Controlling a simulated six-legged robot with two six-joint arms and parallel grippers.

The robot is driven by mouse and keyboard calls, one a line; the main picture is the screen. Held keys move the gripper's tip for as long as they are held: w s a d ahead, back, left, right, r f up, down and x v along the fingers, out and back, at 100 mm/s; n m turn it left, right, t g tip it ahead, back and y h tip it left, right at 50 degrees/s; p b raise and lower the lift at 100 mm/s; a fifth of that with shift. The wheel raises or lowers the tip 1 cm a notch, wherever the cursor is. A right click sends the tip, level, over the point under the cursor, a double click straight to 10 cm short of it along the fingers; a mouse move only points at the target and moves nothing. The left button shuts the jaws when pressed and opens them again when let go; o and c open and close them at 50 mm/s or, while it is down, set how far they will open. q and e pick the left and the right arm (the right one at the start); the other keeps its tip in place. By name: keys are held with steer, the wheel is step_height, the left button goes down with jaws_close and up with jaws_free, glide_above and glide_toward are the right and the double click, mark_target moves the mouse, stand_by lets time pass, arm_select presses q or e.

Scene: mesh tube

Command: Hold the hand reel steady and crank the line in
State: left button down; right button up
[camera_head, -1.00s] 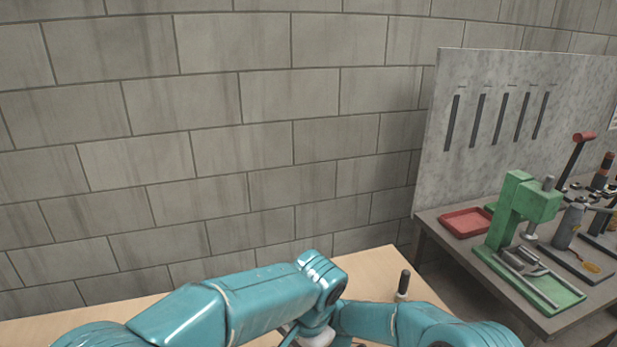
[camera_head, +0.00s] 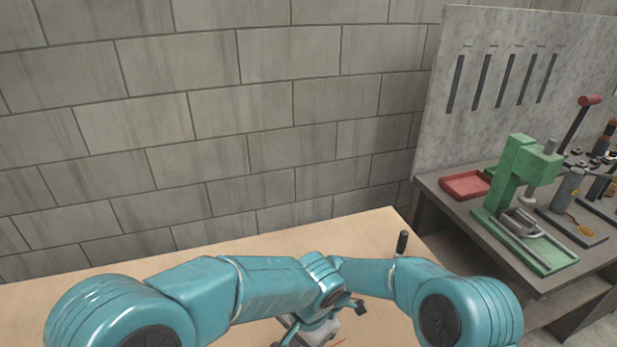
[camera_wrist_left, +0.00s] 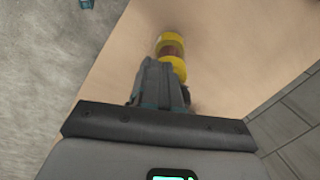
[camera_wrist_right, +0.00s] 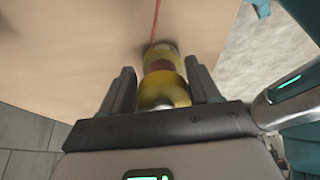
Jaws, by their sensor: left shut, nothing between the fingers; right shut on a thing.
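The hand reel (camera_wrist_right: 163,90), with yellow flanges and a reddish-brown drum, sits between the spread fingers of my right gripper (camera_wrist_right: 163,74), which is shut on it. A red line (camera_wrist_right: 155,22) runs away from the reel over the wooden table top. In the left wrist view, the reel (camera_wrist_left: 172,48) shows just beyond the fingertips of my left gripper (camera_wrist_left: 158,62), which is shut and empty. I cannot tell whether those fingertips touch the reel. In the head view my arms hide the reel. The crank cannot be made out.
The wooden table (camera_head: 200,262) has bare room behind my arms. An upright black handle (camera_head: 402,243) stands near its right side. At the right is a grey workbench (camera_head: 455,205) with a green press (camera_head: 520,185), a red tray (camera_head: 465,186) and other tools. A block wall stands behind.

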arm_select(q)
steer(key=shift+s+d, duration=0.1)
steer(key=shift+w+d+f, duration=0.1)
steer(key=shift+w, duration=0.5)
stand_by(0.8)
steer(key=shift+w+a, duration=0.2)
steer(key=shift+a, duration=0.2)
steer(key=shift+w+a, duration=0.15)
steer(key=shift+a, duration=0.05)
steer(key=shift+w+a+r, duration=0.25)
steer(key=shift+w+a, duration=0.4)
steer(key=shift+w, duration=0.15)
stand_by(0.4)
steer(key=shift+a, duration=0.1)
steer(key=shift+s+a+r, duration=0.15)
steer(key=shift+a+r, duration=0.05)
steer(key=shift+w+d+r, duration=0.15)
steer(key=shift+d+r, duration=0.2)
steer(key=shift+r, duration=0.55)
steer(key=shift+w+d+r, duration=0.1)
steer(key=shift+d+r, duration=0.2)
steer(key=shift+r, duration=0.65)
steer(key=shift+w+d+r, duration=0.15)
steer(key=shift+d+r, duration=0.2)
steer(key=shift+r, duration=0.55)
